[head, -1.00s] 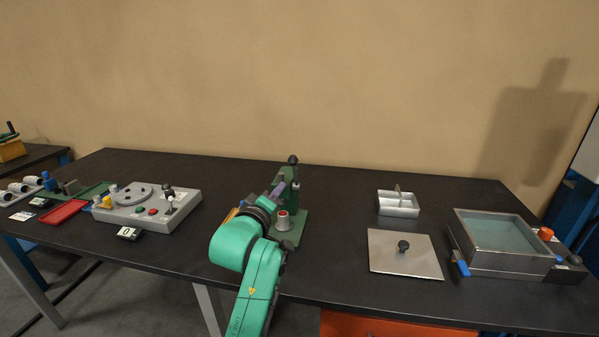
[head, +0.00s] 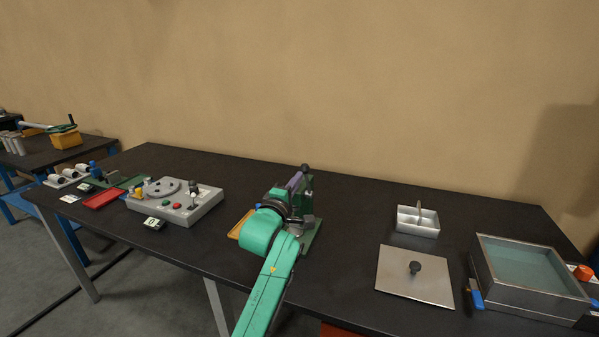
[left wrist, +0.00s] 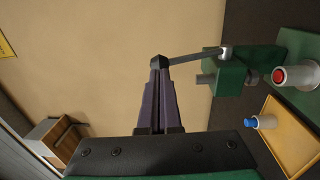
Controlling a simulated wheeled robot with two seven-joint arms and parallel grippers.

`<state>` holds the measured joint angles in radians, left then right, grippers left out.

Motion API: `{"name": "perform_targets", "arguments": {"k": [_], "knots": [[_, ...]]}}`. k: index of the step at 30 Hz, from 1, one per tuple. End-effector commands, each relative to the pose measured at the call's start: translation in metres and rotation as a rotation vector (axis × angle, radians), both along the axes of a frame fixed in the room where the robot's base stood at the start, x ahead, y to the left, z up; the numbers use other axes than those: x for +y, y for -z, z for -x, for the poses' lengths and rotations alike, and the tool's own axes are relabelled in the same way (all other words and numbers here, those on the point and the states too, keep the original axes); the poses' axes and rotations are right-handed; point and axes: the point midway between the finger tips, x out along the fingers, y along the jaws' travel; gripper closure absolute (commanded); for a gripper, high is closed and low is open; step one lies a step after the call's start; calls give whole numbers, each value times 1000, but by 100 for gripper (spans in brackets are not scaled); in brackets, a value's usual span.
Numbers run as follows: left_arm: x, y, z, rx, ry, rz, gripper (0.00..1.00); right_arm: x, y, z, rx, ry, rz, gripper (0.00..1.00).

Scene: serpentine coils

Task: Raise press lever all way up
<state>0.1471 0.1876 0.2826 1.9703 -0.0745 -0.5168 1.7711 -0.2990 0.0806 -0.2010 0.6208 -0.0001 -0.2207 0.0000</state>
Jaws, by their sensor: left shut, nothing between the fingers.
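The green press (head: 309,212) stands on the dark table, partly hidden behind my left arm. Its lever (left wrist: 193,56) is a grey rod that runs from the press body to a black knob (left wrist: 160,62); it points up, away from the table. The knob also shows at the top of the press in the head view (head: 304,167). My left gripper (left wrist: 159,72) has purple fingers, shut and empty, with their tips at the knob in the wrist view. Whether they touch it I cannot tell. My right gripper is out of view.
A yellow tray (left wrist: 290,140) with a blue-capped piece (left wrist: 262,122) lies beside the press. A red-topped cylinder (left wrist: 297,76) is on the press base. A grey control box (head: 205,203) stands left; a metal plate (head: 400,280) and an open metal tank (head: 490,290) stand right.

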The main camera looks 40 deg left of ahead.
Motion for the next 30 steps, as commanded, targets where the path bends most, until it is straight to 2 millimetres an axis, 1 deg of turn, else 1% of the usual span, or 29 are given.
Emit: {"name": "perform_targets", "arguments": {"k": [1,5,14,17,21,23,25,30], "knots": [[3,-4,-7,2,-1,-1,100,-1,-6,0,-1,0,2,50],[6,-3,-16,0,0,-1,100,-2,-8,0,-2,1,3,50],[6,-1,-18,0,0,-1,100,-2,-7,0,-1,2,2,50],[7,-7,-20,13,-2,4,100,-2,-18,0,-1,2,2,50],[11,-18,-31,65,-3,23,100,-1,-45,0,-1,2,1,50],[13,-19,-34,86,-2,30,100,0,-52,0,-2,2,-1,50],[13,-17,-37,100,-1,35,100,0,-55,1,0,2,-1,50],[14,-16,-38,98,-1,32,100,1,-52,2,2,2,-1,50]]}}
